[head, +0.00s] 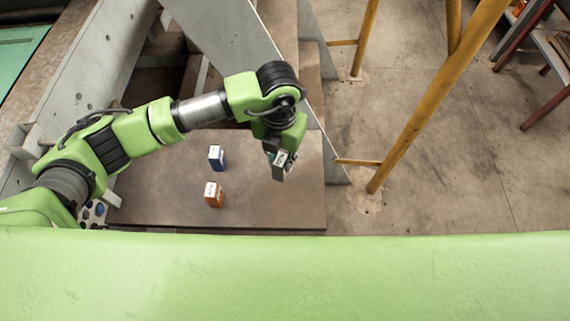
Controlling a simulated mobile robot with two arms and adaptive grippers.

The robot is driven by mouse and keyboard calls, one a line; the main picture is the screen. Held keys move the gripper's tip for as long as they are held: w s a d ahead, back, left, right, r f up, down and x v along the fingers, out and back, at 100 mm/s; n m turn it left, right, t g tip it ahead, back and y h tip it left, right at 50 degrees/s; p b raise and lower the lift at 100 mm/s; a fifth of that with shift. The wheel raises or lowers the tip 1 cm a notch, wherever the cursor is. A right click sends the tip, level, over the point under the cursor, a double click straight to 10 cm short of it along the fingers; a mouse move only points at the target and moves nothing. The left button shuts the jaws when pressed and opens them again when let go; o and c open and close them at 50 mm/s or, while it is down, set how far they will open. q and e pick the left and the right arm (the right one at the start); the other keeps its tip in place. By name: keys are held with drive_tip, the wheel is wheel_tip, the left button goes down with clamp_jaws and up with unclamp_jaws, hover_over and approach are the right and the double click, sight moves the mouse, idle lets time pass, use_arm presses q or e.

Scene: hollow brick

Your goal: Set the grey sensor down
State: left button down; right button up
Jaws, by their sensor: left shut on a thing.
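My left gripper (281,170) comes in from the left and points down over the right part of the brown tabletop. It is shut on a small grey block with a pale label, the grey sensor (281,158), of which only part shows between the fingers. I cannot tell whether the sensor touches the surface. The tabletop (270,211) lies beneath it. My right gripper is not in view.
A blue box (216,158) with a white top and an orange box (213,194) with a white top stand left of the gripper. Yellow posts (440,92) rise at the right. The tabletop's front right is clear.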

use_arm(q)
drive_tip(key=w+f+b, duration=0.1)
drive_tip(key=f+b, duration=0.1)
drive_tip(key=f, duration=0.1)
drive_tip(key=w+d+f+b, duration=0.1)
drive_tip(key=w+f+b, duration=0.1)
drive_tip(key=f, duration=0.1)
drive_tip(key=w+f+b, duration=0.1)
drive_tip(key=f+b, duration=0.1)
drive_tip(key=f, duration=0.1)
drive_tip(key=shift+w+d, duration=0.15)
drive_tip(key=shift+d, duration=0.1)
drive_tip(key=shift+r, duration=0.1)
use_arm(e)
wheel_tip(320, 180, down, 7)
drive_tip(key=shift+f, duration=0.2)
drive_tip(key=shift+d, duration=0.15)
use_arm(q)
drive_tip(key=c, duration=1.7)
unclamp_jaws()
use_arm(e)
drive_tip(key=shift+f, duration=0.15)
